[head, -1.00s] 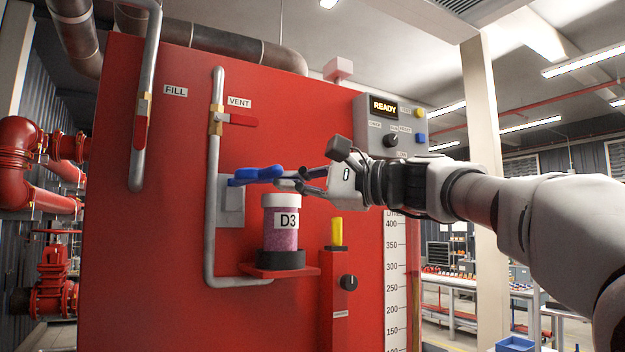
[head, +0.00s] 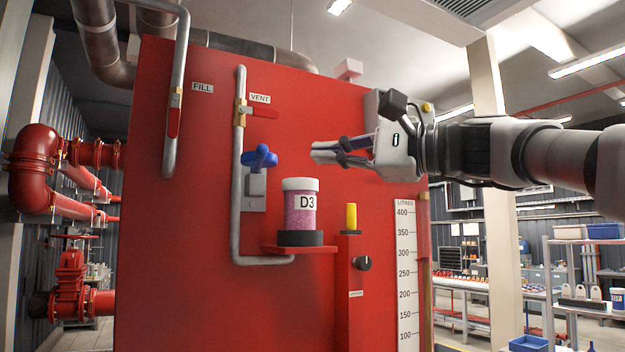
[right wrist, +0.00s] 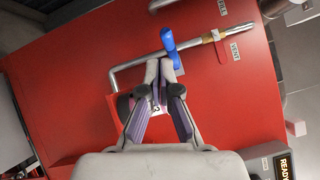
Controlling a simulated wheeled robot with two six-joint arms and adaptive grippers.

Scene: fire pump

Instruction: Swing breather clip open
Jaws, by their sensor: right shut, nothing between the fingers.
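The blue breather clip (head: 260,157) sits on a grey bracket (head: 254,190) on the red panel, above and left of the D3 canister (head: 299,207). The clip also shows in the right wrist view (right wrist: 169,56), just beyond the fingertips. The canister has a white lid and pink granules and stands upright on a red shelf. My right gripper (head: 314,152) is shut and empty, to the right of the clip and apart from it in the head view. In the right wrist view its fingertips (right wrist: 160,68) partly cover the canister. My left gripper is not in view.
A grey vent pipe (head: 239,170) with a red-handled valve (head: 264,113) runs left of the clip. A yellow-topped red post (head: 351,217) with a black knob (head: 362,263) stands right of the canister. The litre scale (head: 405,270) is further right.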

